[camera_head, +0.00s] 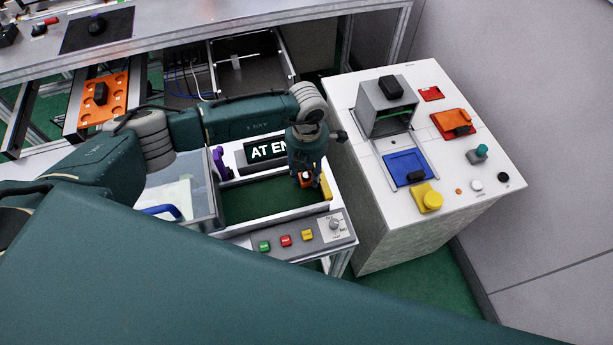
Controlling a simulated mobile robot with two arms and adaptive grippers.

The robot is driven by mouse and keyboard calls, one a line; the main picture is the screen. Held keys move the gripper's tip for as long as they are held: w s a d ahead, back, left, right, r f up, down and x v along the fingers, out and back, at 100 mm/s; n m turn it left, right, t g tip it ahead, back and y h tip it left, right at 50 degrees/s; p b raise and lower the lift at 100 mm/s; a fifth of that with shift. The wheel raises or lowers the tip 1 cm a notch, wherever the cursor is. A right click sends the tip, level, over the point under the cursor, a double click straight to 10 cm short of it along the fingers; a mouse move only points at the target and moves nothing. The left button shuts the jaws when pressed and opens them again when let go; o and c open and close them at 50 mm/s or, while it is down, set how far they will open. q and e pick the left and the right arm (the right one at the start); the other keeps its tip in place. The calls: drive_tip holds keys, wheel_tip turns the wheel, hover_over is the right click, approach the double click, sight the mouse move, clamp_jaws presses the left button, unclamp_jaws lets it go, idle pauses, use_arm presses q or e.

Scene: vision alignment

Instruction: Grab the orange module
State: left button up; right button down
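My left arm reaches in from the left, and my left gripper (305,181) points down over the green-floored bay of the small station in the middle. A small orange-red piece (306,177) shows at its fingertips. Whether the fingers are closed on it is too small to tell. A larger orange block with a dark part on it (453,122) sits on the white cabinet's top at right, well apart from the gripper. An orange plate (117,88) with a dark piece lies in the open drawer at left. My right gripper is not in view.
The white cabinet (372,205) carries a grey housing (368,115), a blue plate (402,160), a yellow block (420,198) and knobs. The station has a lit sign (263,150), a purple part (220,163) and a front button panel (322,240). A workbench (200,30) stands behind.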

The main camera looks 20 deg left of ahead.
use_arm(q)
drive_tip(key=c, duration=0.5)
drive_tip(key=shift+o, duration=0.2)
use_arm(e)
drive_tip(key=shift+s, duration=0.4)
use_arm(q)
drive_tip(key=shift+r, duration=0.15)
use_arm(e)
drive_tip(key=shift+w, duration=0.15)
